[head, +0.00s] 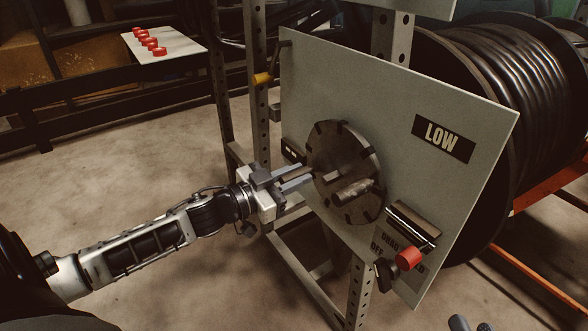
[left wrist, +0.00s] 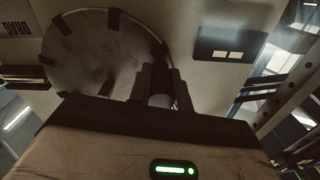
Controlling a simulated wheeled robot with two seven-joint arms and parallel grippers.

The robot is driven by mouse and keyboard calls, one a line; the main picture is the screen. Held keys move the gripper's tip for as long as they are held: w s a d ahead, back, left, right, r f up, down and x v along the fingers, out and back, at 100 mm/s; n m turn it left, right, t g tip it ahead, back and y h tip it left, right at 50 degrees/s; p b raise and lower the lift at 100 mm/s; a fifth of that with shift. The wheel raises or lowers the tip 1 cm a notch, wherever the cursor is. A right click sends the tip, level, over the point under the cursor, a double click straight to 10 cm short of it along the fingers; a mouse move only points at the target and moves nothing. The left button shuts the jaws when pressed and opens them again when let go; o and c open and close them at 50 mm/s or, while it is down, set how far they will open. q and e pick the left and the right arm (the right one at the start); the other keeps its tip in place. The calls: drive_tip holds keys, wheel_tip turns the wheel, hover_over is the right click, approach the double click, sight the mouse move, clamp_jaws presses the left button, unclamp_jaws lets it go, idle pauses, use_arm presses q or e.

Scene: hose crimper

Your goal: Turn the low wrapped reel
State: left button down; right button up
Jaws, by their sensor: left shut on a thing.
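The low reel (head: 505,75), wound with black hose, stands behind a pale upright panel (head: 320,80) marked LOW (head: 443,138). A round metal disc (head: 333,140) with dark notches around its rim sits on the panel's front, with a stubby handle (head: 352,191) sticking out. My left gripper (head: 297,178) is at the disc's left rim, shut on a peg-like grip, which shows between the fingers in the left wrist view (left wrist: 160,90). How the grip joins the disc is hidden.
A red knob (head: 408,258) on a lever sits at the panel's lower right, near a drag label (head: 398,243) and a shiny bar (head: 413,222). A perforated metal frame (head: 358,295) holds the panel. Red rings (head: 150,43) lie on a white board behind. Floor at left is clear.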

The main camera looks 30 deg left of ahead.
use_arm(q)
drive_tip(key=shift+s+d+f, duration=0.15)
drive_tip(key=shift+d+f, duration=0.05)
drive_tip(key=shift+f, duration=0.2)
drive_tip(key=shift+s+d+f+n+p, duration=0.15)
drive_tip(key=shift+d+f+n+p, duration=0.1)
drive_tip(key=shift+n+p, duration=0.6)
drive_tip(key=shift+d+f, duration=0.15)
drive_tip(key=shift+f, duration=0.3)
drive_tip(key=c, duration=1.3)
unclamp_jaws()
drive_tip(key=shift+r, duration=0.2)
use_arm(e)
drive_tip(key=shift+s+d+f+n+g+h, duration=0.1)
drive_tip(key=shift+d+f+n+g+h, duration=0.25)
drive_tip(key=shift+n+h, duration=0.15)
